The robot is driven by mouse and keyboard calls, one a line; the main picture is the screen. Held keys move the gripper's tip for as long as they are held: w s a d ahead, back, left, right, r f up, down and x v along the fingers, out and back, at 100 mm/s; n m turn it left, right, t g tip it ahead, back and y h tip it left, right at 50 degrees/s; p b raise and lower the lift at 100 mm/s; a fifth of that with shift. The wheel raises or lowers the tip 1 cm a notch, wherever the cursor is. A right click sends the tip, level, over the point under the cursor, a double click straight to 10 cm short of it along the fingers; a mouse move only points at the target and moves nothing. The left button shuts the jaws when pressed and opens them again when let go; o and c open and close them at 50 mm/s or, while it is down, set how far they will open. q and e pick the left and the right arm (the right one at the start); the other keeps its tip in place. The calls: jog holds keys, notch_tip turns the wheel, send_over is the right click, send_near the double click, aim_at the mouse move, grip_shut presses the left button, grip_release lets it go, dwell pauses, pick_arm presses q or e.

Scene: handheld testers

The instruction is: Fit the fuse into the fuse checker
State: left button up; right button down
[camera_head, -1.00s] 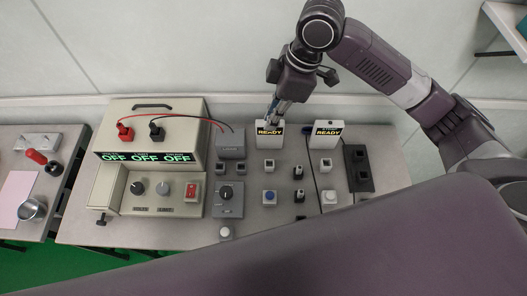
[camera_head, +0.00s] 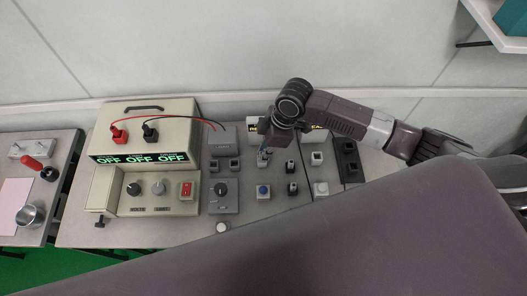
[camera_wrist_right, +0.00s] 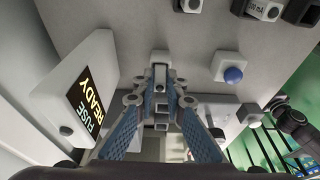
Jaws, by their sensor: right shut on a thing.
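The fuse checker (camera_wrist_right: 52,97) is a white box with a "FUSE READY" display at left in the wrist view. In the head view the checker (camera_head: 252,127) is partly hidden behind my right arm. My right gripper (camera_head: 264,155) points down at the row of small holders in front of the checker. In the wrist view the right gripper (camera_wrist_right: 161,82) is shut on a small piece, seemingly the fuse, which is mostly hidden between the fingertips. A small light holder (camera_wrist_right: 160,57) is at the fingertips; I cannot tell if the fuse touches it. My left gripper is not in view.
A second white tester (camera_head: 318,133) stands right of the checker. A blue button block (camera_head: 263,191) and several small blocks stand in front. A beige power unit (camera_head: 150,130) with red and black leads and a grey knob box (camera_head: 224,196) are to the left.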

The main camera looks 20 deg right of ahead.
jog(key=shift+f, duration=0.3)
jog(key=shift+f, duration=0.15)
jog(key=c, duration=2)
grip_release()
jog(key=b+v, duration=0.1)
jog(key=v, duration=1.1)
jog(key=shift+d, duration=0.1)
